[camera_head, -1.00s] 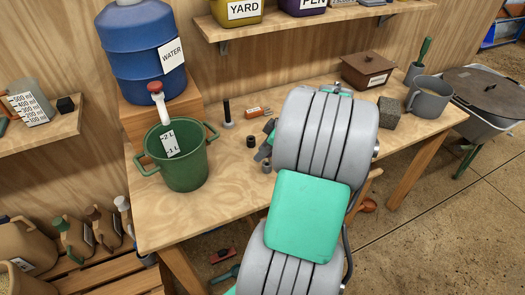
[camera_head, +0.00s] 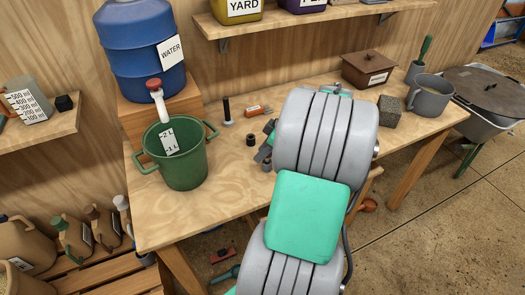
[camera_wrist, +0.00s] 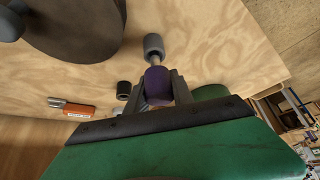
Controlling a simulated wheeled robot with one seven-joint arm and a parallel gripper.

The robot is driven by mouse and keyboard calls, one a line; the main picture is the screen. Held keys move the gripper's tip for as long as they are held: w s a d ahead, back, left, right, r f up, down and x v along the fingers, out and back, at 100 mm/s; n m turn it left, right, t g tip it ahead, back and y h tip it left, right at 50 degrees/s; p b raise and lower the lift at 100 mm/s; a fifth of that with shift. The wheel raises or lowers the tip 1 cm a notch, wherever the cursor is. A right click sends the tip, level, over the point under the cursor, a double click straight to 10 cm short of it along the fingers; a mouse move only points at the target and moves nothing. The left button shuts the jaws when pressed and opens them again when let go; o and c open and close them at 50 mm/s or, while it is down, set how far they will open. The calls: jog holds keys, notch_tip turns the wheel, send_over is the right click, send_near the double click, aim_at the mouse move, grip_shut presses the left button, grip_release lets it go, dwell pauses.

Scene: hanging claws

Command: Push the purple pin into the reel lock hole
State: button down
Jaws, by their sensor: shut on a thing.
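My gripper (camera_wrist: 158,88) is shut on the purple pin (camera_wrist: 157,80), seen in the wrist view as a purple head between the two dark fingers. A pale shaft leads from the head to a grey cylinder (camera_wrist: 153,44); I cannot tell whether that cylinder is part of the pin. A large dark round thing (camera_wrist: 70,25) at the top left of the wrist view may be the reel. No lock hole can be made out. In the head view my arm covers most of the gripper, and the purple pin does not show there.
A green bucket (camera_head: 180,170) stands left on the wooden table (camera_head: 215,205), under the blue water jug (camera_head: 140,50). A dark upright pin (camera_head: 227,112), an orange box (camera_head: 258,110) and small dark cylinders (camera_head: 250,140) stand near my gripper. A grey mug (camera_head: 428,95) stands at right.

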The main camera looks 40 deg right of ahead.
jog(key=shift+f+b, duration=1.25)
jog(key=shift+f, duration=0.35)
jog(key=c, duration=1)
grip_release()
jog(key=shift+r, duration=0.15)
jog(key=p+v, duration=0.1)
jog(key=v, duration=0.7)
jog(key=w+a+r+m+g+h+p, duration=0.1)
jog(key=w+a+r+p, duration=0.1)
jog(key=a, duration=0.7)
jog(key=w+a+r+m+g+p, duration=0.1)
jog(key=w+a+r, duration=0.1)
jog(key=a, duration=0.6)
jog(key=s+a+m+p, duration=0.1)
jog(key=s+a, duration=0.1)
jog(key=a, duration=0.2)
jog(key=s+a+m+h+p, duration=0.1)
jog(key=s+a, duration=0.1)
jog(key=a, duration=0.2)
jog(key=s+a+m+h, duration=0.1)
jog(key=s+a, duration=0.2)
jog(key=a, duration=0.1)
jog(key=shift+s+r+m+p, duration=0.1)
jog(key=shift+r+m+p, duration=0.2)
jog(key=shift+r+p, duration=0.1)
